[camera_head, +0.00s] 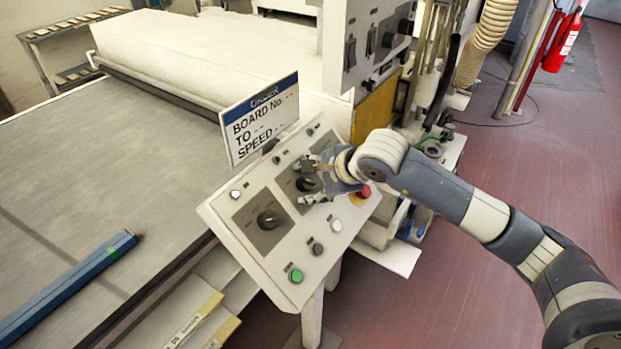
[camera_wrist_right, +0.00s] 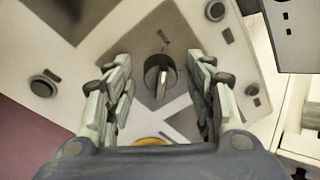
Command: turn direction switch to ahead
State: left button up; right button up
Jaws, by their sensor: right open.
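A sloped control panel (camera_head: 215,212) carries two black rotary knobs on grey plates. One knob (camera_head: 269,219) stands clear at the left. The other knob (camera_head: 304,185) is partly covered by my right gripper (camera_head: 309,182). In the right wrist view a black knob (camera_wrist_right: 160,76) with a light ridge lies between the fingers of my right gripper (camera_wrist_right: 159,66). The ridge runs roughly up and down in that picture. The fingers are open on either side, with a gap to the knob. I cannot read which knob is the direction switch. My left gripper is not in view.
The panel also holds a green button (camera_head: 295,275), a white button (camera_head: 336,225) and a red button (camera_head: 362,192) close to my right gripper. A sign (camera_head: 260,120) stands behind the panel. A wide conveyor (camera_head: 110,180) lies to the left.

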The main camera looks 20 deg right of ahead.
jog(key=shift+c, duration=0.2)
jog(key=c, duration=1)
